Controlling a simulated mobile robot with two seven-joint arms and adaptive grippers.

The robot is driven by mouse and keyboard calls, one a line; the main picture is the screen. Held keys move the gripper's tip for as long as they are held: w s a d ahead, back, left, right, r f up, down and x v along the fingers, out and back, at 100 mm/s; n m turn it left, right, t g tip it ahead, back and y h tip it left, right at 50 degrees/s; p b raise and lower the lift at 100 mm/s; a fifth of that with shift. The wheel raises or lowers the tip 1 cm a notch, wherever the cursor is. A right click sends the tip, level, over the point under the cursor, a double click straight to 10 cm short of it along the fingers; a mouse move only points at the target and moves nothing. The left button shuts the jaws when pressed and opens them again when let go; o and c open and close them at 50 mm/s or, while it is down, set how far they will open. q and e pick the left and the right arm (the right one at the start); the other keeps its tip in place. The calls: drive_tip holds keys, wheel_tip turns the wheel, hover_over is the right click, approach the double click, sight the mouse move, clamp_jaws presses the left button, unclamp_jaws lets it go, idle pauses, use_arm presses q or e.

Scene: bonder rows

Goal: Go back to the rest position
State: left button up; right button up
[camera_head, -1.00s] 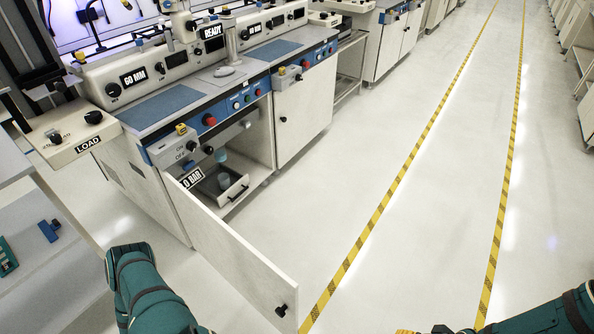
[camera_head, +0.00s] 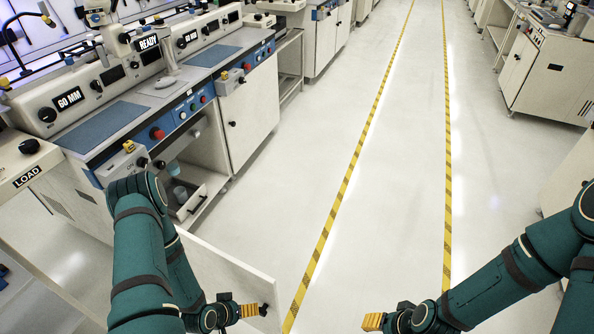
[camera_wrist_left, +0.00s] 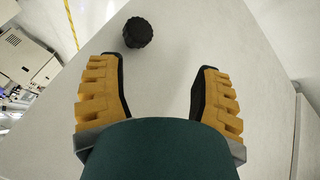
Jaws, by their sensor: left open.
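My left gripper (camera_head: 248,311) is low in the head view, in front of the open cabinet door (camera_head: 232,275) and close to its black knob (camera_head: 264,310). In the left wrist view its yellow ridged fingers (camera_wrist_left: 157,65) are spread apart with nothing between them. The knob (camera_wrist_left: 138,32) shows just beyond the fingertips, against the pale door panel. My right gripper (camera_head: 374,321) is at the bottom right of the head view, over the floor. Its yellow fingertips show, but whether they are apart is unclear.
The bonder bench (camera_head: 150,95) with its open cabinet and pulled-out drawer (camera_head: 190,207) stands at the left. A LOAD station (camera_head: 22,165) is at the far left. A wide clear aisle with yellow floor lines (camera_head: 340,205) runs ahead. Another cabinet (camera_head: 545,75) stands at the right.

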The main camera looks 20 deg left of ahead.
use_arm(q)
drive_tip(key=s+d+r+g+h, duration=0.1)
drive_tip(key=s+d+r+g, duration=0.2)
drive_tip(key=d+r, duration=0.4)
drive_tip(key=s+d+r+g, duration=0.3)
drive_tip(key=d+r, duration=0.1)
drive_tip(key=d, duration=0.5)
drive_tip(key=w+d+r+m+t, duration=0.1)
drive_tip(key=w+d+r+m, duration=0.1)
drive_tip(key=w+r, duration=0.3)
drive_tip(key=shift+w+t, duration=0.3)
drive_tip(key=shift+w, duration=0.55)
drive_tip(key=shift+d, duration=0.1)
